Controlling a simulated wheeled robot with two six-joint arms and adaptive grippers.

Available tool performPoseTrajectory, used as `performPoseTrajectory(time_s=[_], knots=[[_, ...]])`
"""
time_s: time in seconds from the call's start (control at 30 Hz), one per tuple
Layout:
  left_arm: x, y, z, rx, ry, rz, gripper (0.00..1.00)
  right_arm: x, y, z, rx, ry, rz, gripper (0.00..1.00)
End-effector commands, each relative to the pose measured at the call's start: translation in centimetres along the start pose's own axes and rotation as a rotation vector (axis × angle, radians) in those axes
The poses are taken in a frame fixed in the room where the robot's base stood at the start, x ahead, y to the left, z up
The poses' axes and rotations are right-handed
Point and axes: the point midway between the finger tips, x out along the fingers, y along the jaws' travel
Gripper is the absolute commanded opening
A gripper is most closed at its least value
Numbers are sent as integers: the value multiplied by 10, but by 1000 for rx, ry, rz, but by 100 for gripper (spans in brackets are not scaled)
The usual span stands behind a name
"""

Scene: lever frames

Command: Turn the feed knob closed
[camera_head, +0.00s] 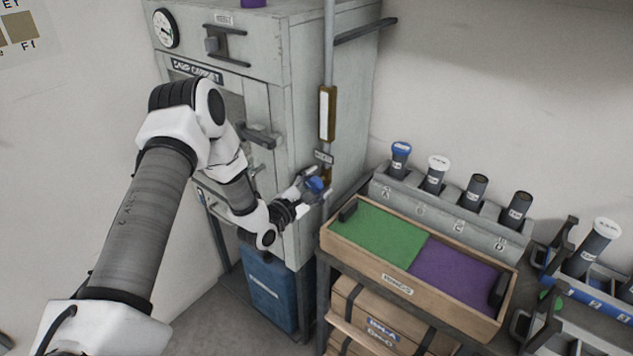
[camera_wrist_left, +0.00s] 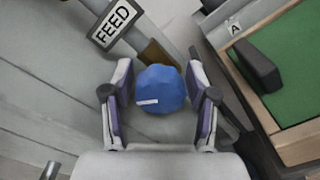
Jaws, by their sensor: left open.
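The feed knob (camera_wrist_left: 161,88) is blue, faceted and round, with a small white mark on its lower left in the left wrist view. In the head view the knob (camera_head: 315,184) sits on the pipe at the cabinet's right front corner. A FEED label (camera_wrist_left: 114,24) is above it. My left gripper (camera_wrist_left: 160,95) is open, with one finger on each side of the knob; a gap seems to show at the right finger, and I cannot tell whether the left one touches. In the head view my left gripper (camera_head: 312,187) is at the knob. My right gripper is not in view.
The grey cabinet (camera_head: 310,90) stands behind my left arm. To the right is a wooden tray (camera_head: 345,243) with green and purple halves, close to the gripper. A rack (camera_head: 450,217) with several dark tubes stands behind the tray. A blue bin (camera_head: 268,290) is below.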

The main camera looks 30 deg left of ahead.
Motion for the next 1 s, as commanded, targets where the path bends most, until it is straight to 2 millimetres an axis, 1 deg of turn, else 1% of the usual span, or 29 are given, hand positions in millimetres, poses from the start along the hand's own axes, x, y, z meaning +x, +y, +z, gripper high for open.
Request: performPoseTrajectory(time_s=[0.17, 0.2, 0.27, 0.3, 0.33, 0.73, 0.87, 1.0], knots=[[0, 0, 0, 0, 1, 0, 58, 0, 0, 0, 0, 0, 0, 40], [0, 0, 0, 0, 1, 0, 51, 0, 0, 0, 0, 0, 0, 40], [0, 0, 0, 0, 1, 0, 30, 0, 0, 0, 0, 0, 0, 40], [0, 0, 0, 1, 1, 0, 16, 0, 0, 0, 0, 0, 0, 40], [0, 0, 0, 1, 1, 0, 12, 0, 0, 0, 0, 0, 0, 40], [0, -1, -1, 36, 1, -1, 12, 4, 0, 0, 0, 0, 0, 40], [0, -2, -2, 89, 1, 0, 12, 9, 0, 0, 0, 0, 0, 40], [0, -3, -2, 178, 1, -1, 12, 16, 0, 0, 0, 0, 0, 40]])
